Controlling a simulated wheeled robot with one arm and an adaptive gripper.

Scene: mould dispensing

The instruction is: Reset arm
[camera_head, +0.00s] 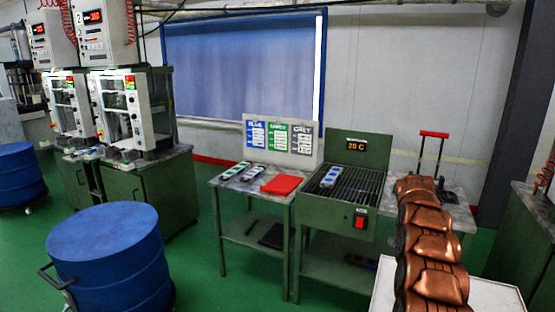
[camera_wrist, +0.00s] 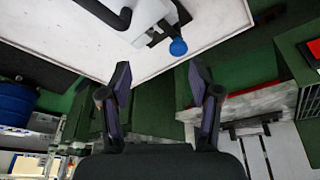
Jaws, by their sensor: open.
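My gripper (camera_wrist: 160,72) shows in the wrist view with its two dark fingers spread apart. It is open, and nothing is between the fingers. The fingertips point toward a white surface with a dark edge at the top of that view. In the head view my gripper cannot be made out.
In the head view a green heater (camera_head: 339,214) shows 20 C and bears a mould (camera_head: 331,176) on its grill. Beside it a table holds moulds and a red pad (camera_head: 281,184). A blue drum (camera_head: 104,232) stands front left. Green floor lies between drum and table.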

